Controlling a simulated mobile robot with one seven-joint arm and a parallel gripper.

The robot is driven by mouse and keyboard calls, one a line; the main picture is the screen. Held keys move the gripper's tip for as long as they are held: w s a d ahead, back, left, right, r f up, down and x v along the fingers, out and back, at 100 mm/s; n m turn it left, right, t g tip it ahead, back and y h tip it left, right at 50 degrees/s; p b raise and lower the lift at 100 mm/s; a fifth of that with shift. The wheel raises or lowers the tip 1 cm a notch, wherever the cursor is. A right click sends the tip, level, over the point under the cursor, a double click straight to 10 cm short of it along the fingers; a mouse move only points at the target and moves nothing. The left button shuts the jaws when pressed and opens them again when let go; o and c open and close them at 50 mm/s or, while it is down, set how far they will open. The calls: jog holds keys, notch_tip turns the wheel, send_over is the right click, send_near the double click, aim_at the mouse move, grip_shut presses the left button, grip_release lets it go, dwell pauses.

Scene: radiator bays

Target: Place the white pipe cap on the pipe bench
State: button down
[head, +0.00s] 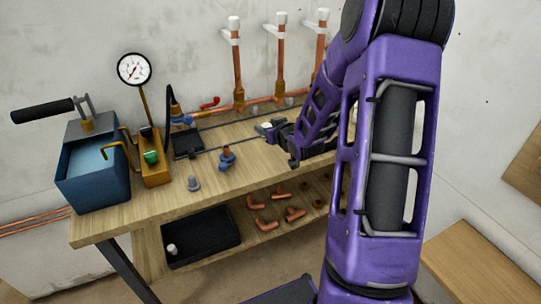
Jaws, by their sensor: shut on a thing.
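My gripper (268,131) reaches in from the right over the back part of the wooden pipe bench (130,218). It is shut on a small white thing, which looks like the white pipe cap (266,126). The fingers partly hide the cap. I cannot tell whether the cap touches the bench top or is held just above it. Another small white cap-like piece (171,250) lies in the black tray (200,240) on the lower shelf.
A blue pump box (90,180) with a gauge (134,69) stands at the left. A grey fitting (194,183) and a blue valve (227,160) stand on the bench. Upright copper pipes (237,65) rise behind. Copper elbows (266,225) lie below. The front middle top is clear.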

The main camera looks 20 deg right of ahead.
aim_at(267, 159)
notch_tip(267, 159, down, 8)
jog(key=shift+f+b, duration=0.15)
jog(key=shift+b, duration=0.35)
jog(key=shift+f, duration=0.1)
jog(key=shift+f+b, duration=0.15)
jog(key=shift+b, duration=0.15)
jog(key=shift+c, duration=1.8)
grip_release()
jog(key=shift+r+p, duration=0.4)
jog(key=shift+p, duration=0.05)
jog(key=v, duration=1.2)
